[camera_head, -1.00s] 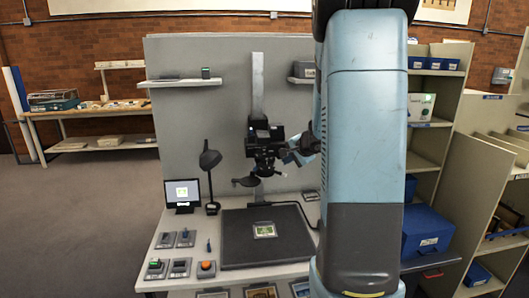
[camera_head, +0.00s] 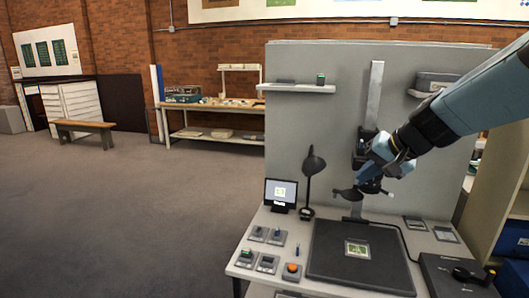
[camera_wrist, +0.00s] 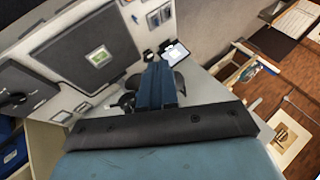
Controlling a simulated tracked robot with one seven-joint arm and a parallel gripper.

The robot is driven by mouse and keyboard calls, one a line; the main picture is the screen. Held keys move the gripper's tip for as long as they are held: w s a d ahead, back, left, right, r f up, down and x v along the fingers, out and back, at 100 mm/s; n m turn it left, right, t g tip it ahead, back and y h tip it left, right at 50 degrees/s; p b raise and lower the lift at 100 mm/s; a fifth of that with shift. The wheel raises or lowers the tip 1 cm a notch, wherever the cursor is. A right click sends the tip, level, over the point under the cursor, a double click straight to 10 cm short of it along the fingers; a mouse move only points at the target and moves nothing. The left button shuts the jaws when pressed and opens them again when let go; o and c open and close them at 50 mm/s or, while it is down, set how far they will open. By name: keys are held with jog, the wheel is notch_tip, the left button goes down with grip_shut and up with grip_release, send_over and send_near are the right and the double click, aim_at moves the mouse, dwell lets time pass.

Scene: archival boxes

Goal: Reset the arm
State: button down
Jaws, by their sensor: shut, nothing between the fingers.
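My arm (camera_head: 480,95) reaches in from the upper right of the head view. Its end, my gripper (camera_head: 366,178), hangs in front of the grey back panel (camera_head: 310,130), above the bench. In the wrist view my gripper (camera_wrist: 158,75) shows as blue fingers shut together with nothing between them. The black copy-stand pad (camera_head: 322,268) lies below it, with a small green-pictured item (camera_head: 357,249) on it. In the head view my arm's end partly covers the stand's column (camera_head: 375,85) and the dark camera unit (camera_head: 358,148).
A monitor (camera_head: 280,193) and a desk lamp (camera_head: 314,162) stand left of the pad. Small control boxes, one with an orange button (camera_head: 292,268), line the bench's left front. A black case (camera_head: 450,275) sits at right. Open floor (camera_head: 150,220) lies to the left.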

jog(key=s+r+n+g+h, duration=0.1)
jog(key=s+n+h, duration=0.3)
jog(key=s, duration=1.1)
jog(key=shift+s+a+n, duration=0.3)
jog(key=shift+a, duration=0.15)
dwell(0.5)
